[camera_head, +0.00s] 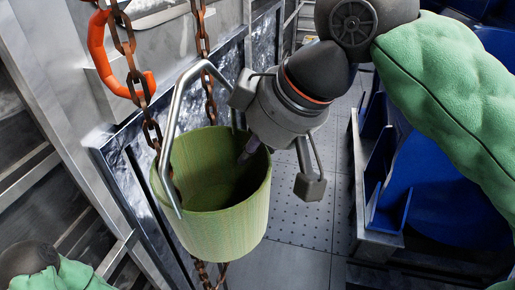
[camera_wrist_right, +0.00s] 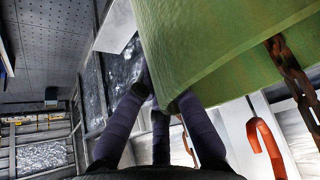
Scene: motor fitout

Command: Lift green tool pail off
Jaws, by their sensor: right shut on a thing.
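The green pail (camera_head: 215,228), open at the top, is in the middle of the head view, among hanging rusty chains. Its grey metal handle (camera_head: 168,135) stands raised on the left. My right gripper (camera_head: 262,140) is at the pail's right rim, shut on it, with one finger inside the mouth. In the right wrist view the pail wall (camera_wrist_right: 215,45) fills the upper right and the dark fingers (camera_wrist_right: 155,105) meet its lower edge. What bears the pail's weight cannot be told. My left gripper is out of view; only part of my left arm shows at bottom left.
A rusty chain (camera_head: 129,50) hangs close to the handle, and another (camera_head: 204,40) runs down behind the pail. An orange hook (camera_head: 98,52) hangs at upper left. A metal wall frame (camera_head: 50,110) is at left. Blue parts (camera_head: 420,190) stand at right beside the open floor (camera_head: 300,235).

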